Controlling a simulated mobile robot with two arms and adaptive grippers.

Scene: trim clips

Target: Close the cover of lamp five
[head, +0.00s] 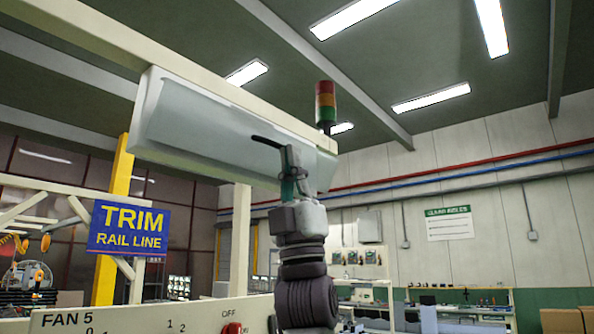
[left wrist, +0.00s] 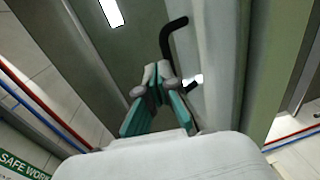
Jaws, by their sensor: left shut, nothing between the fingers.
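A long pale lamp housing with a smooth grey-white cover (head: 215,118) hangs under a cream beam in the head view. No number shows on it, and I cannot tell whether the cover is fully shut. In the left wrist view its pale surface (left wrist: 218,60) runs along the right of the fingers. A black bent bar (head: 266,141) shows in front of the cover; it also shows in the left wrist view (left wrist: 167,38). My left gripper (head: 291,154) points up, shut and empty, with its fingertips (left wrist: 157,72) close to the bar's lower end. Contact is unclear. My right gripper is out of view.
A red, amber and green signal light (head: 326,105) stands just right of the housing. A cream panel marked FAN 5 (head: 150,318) is below. A blue TRIM RAIL LINE sign (head: 128,229) and yellow post are at left. Workbenches stand far behind.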

